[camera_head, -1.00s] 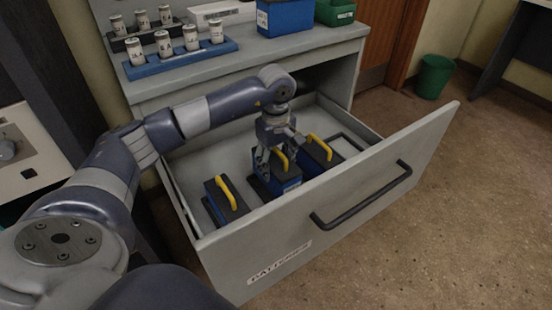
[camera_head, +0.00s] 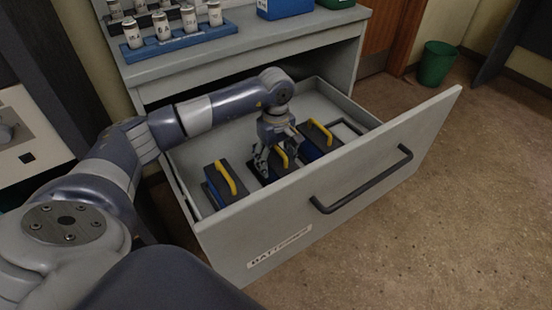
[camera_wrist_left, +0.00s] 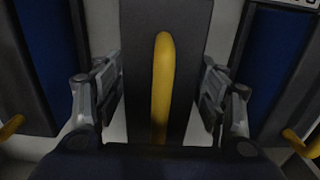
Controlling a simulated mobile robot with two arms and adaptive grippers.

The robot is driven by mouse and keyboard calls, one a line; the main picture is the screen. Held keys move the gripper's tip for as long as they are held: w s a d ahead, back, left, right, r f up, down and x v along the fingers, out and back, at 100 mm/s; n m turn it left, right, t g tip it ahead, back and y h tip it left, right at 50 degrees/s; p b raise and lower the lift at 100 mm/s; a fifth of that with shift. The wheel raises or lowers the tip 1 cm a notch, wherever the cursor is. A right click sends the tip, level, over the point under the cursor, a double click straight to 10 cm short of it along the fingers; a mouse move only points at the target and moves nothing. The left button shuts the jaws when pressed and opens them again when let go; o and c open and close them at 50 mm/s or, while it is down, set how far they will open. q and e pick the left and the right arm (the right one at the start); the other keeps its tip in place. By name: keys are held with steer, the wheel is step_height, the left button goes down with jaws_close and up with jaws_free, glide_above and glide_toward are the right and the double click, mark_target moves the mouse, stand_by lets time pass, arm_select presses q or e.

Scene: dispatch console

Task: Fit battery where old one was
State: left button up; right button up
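Three blue batteries with dark tops and yellow handles stand in the open drawer (camera_head: 375,155). The middle battery (camera_head: 277,166) is under my left gripper (camera_head: 276,157) and sits low, partly hidden by the drawer front and fingers. In the left wrist view, its yellow handle (camera_wrist_left: 162,85) runs between my fingers. The fingers are spread on either side, with pale gaps beside the handle, and do not close on it. The left battery (camera_head: 224,187) and right battery (camera_head: 316,140) stand beside it. My right gripper is not in view.
An empty dark-framed slot (camera_head: 348,131) lies at the drawer's right end. The drawer front has a dark handle (camera_head: 365,185). The counter (camera_head: 240,48) above holds a blue rack (camera_head: 180,47) of canisters and a blue box. A green bin (camera_head: 436,64) stands on the floor.

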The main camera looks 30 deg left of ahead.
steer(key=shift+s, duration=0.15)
arm_select(q)
steer(key=shift+r, duration=0.15)
step_height(320, 180, up, 12)
steer(key=shift+p, duration=0.9)
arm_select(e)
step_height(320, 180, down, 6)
